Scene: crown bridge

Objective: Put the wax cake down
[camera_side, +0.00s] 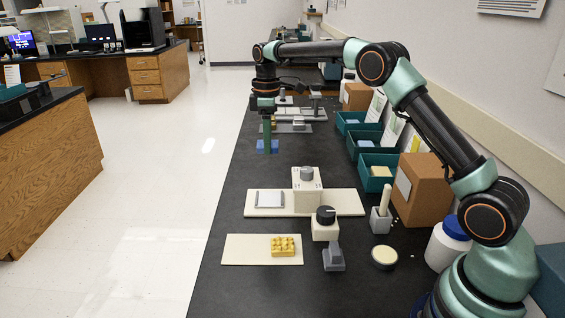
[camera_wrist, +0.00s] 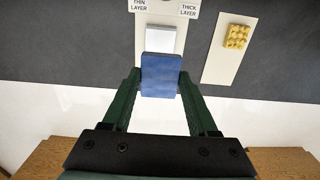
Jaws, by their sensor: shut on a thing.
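My gripper (camera_side: 267,137) hangs over the left edge of the dark bench in the side view, clear of the surface. It is shut on a blue block, the wax cake (camera_side: 267,147), which sits at the tips. In the wrist view the wax cake (camera_wrist: 161,78) is held between the two green fingers, its broad face toward the camera. A pale plate (camera_wrist: 161,40) shows just beyond the cake, on a cream board with labels reading THIN LAYER and THICK LAYER (camera_wrist: 188,8).
In the side view a cream board (camera_side: 340,203) carries a silver-edged plate (camera_side: 269,199) and a box-shaped device (camera_side: 306,190). A nearer board (camera_side: 245,250) holds a yellow lumpy piece (camera_side: 283,246). Teal bins (camera_side: 377,170) line the wall side. Dark bench between is clear.

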